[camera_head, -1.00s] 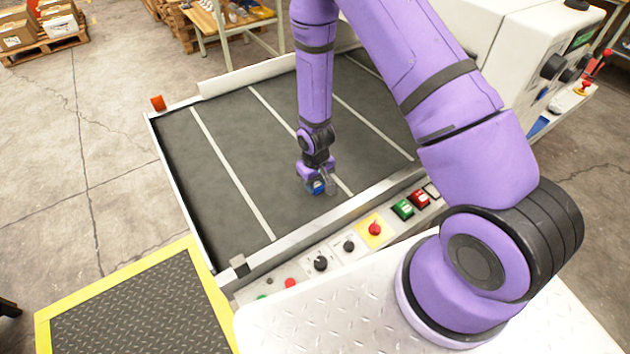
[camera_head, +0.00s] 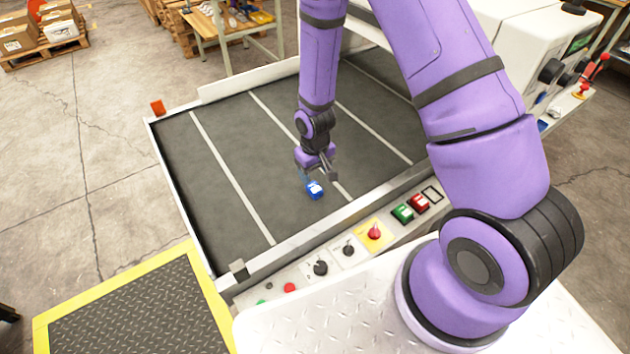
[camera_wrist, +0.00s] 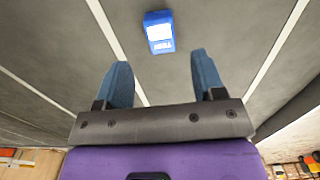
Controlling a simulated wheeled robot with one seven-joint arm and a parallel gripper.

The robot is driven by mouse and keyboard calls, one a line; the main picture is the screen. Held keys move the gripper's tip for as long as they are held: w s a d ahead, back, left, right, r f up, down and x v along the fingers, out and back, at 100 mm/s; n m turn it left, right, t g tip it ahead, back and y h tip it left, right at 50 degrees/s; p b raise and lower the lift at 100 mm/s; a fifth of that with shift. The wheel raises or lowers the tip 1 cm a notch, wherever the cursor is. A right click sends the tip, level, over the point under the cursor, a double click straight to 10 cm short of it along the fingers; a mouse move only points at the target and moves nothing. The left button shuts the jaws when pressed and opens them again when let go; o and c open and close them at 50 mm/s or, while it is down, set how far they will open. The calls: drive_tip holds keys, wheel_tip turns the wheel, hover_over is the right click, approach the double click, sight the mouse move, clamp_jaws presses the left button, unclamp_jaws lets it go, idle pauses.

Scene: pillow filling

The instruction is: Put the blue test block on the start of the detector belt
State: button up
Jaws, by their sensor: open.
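The blue test block (camera_head: 314,190) with a white label lies on the dark detector belt (camera_head: 230,140), between two of its pale cross lines. In the wrist view the block (camera_wrist: 158,31) sits beyond the fingertips, apart from them, with belt showing between. My gripper (camera_head: 318,174) is just above the block and a little behind it in the head view. Its two blue-grey fingers (camera_wrist: 160,72) are spread apart with nothing between them.
A control strip with a yellow-backed red button (camera_head: 375,231) and green and red switches (camera_head: 403,212) runs along the belt's near edge. A white machine housing (camera_head: 520,45) stands at the right. An orange piece (camera_head: 158,107) marks the far left corner. The belt's left part is clear.

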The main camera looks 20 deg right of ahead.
drive_tip(key=shift+r, duration=2.95)
wheel_tip(320, 180, up, 13)
drive_tip(key=t, duration=0.1)
hover_over(315, 188)
drive_tip(key=d, duration=0.2)
drive_tip(key=s+d+r+m+t, duration=0.15)
drive_tip(key=s+r, duration=0.25)
drive_tip(key=r, duration=0.7)
drive_tip(key=s+d+r+t, duration=0.2)
drive_tip(key=s+d+r, duration=0.1)
drive_tip(key=s+r, duration=1.2)
drive_tip(key=s, duration=0.4)
drive_tip(key=shift+s+d+r+m+t, duration=0.15)
drive_tip(key=shift+r+m+t, duration=0.15)
drive_tip(key=shift+m+t, duration=0.05)
